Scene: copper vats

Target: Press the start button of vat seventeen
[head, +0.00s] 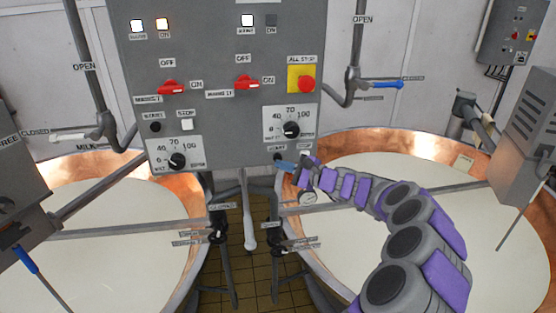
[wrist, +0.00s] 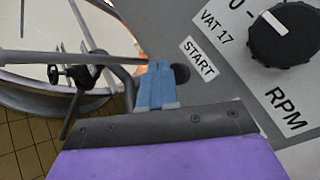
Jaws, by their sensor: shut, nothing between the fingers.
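The grey control panel (head: 225,110) hangs in the middle of the head view. The dark round start button (wrist: 181,73) shows in the wrist view beside a START label (wrist: 199,62), near a VAT 17 label (wrist: 217,27). My gripper (head: 285,166) has its blue fingers together and empty at the panel's lower right edge. In the wrist view its fingertips (wrist: 157,82) lie just left of the button, partly overlapping its edge in the picture. I cannot tell whether they touch it. The button is small and partly hidden in the head view.
The vat 17 speed dial (head: 291,129), a red switch (head: 247,82) and the red all-stop button (head: 306,84) sit above. Above the right switch, one lamp (head: 247,20) is lit and its neighbour (head: 271,20) is dark. Copper vats (head: 345,147) stand at both sides.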

